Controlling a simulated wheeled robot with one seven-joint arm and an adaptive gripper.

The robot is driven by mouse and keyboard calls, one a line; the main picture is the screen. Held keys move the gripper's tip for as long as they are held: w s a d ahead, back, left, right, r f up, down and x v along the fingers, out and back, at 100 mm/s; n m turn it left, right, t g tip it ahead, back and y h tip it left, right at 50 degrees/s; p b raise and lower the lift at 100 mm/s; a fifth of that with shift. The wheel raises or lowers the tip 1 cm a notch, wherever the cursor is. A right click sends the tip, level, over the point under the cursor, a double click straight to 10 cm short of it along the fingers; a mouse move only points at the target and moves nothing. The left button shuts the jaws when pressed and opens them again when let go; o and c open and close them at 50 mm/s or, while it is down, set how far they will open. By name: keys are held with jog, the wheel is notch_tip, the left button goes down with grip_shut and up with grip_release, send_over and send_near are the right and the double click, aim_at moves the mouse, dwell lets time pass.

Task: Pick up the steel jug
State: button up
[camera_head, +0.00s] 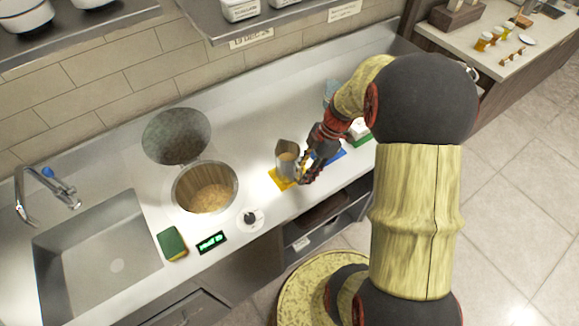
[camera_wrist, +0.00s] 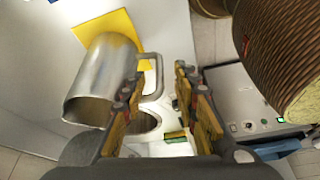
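The steel jug (camera_head: 287,152) stands on a yellow mat (camera_head: 273,179) on the counter. In the wrist view the jug (camera_wrist: 98,85) is a shiny cylinder with its handle (camera_wrist: 157,75) on the right. My gripper (camera_head: 305,168) is low over the counter, just right of the jug on its handle side. In the wrist view my gripper (camera_wrist: 160,85) is open, with one finger on each side of the handle in the picture. A gap shows between the fingers. I cannot tell whether either finger touches the handle.
A white saucer-like item (camera_head: 250,219), a green display (camera_head: 211,242) and a sponge (camera_head: 172,243) lie near the front edge. A blue mat (camera_head: 337,156) lies right of my gripper. A shelf (camera_head: 240,29) overhangs behind.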

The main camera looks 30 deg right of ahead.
jog(key=shift+a+f, duration=0.15)
jog(key=shift+f, duration=0.25)
jog(key=shift+c, duration=1.1)
grip_shut()
